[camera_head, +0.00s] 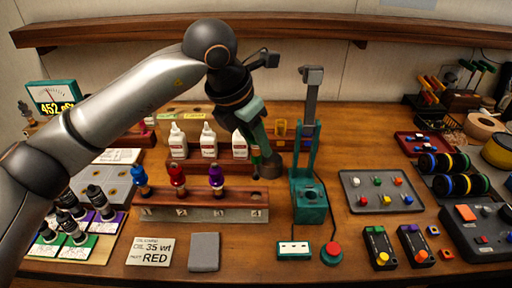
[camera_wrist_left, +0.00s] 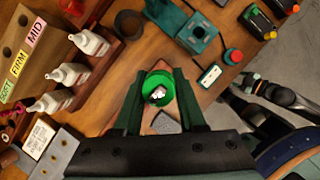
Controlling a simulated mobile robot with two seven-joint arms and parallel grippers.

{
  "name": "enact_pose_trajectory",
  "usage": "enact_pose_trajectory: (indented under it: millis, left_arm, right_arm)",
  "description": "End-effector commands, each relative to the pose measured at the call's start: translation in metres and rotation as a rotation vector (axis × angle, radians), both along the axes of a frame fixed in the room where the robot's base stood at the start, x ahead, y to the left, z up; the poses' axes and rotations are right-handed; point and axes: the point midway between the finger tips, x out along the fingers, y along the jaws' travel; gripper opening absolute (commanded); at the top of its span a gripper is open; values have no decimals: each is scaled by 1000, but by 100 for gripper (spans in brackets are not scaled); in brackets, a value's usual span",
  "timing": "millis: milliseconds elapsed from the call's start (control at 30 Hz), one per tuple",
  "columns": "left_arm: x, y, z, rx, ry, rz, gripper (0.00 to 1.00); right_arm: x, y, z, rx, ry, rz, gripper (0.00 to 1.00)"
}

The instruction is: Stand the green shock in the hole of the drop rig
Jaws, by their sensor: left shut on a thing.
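My left gripper (camera_head: 262,158) is shut on the green shock, above the back right end of the numbered rack. The green shock (camera_wrist_left: 158,90) shows end-on between its fingers in the left wrist view. In the head view the fingers hide most of it; only a small green part (camera_head: 255,154) shows. The teal drop rig (camera_head: 310,212) stands to the right of the gripper, with a round dark hole in its top and a tall mast behind. The rig also shows in the left wrist view (camera_wrist_left: 198,33), apart from the shock. What seems my right gripper (camera_wrist_left: 238,88) shows there, its opening unclear.
The numbered rack (camera_head: 205,213) holds blue, red and purple shocks; its place 4 is empty. White bottles (camera_head: 208,140) stand behind it. A red button (camera_head: 331,252) and white-topped box (camera_head: 294,249) lie before the rig. A grey tray (camera_head: 381,192) is to the right.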

Motion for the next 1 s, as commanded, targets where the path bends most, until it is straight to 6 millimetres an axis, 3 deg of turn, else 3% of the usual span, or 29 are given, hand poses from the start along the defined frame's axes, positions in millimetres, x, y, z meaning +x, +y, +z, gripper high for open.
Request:
enact_pose_trajectory:
  millis: [1000]
  left_arm:
    - [0, 0, 63, 0, -1, 0, 0]
  right_arm:
    - [0, 0, 39, 0, 1, 0, 50]
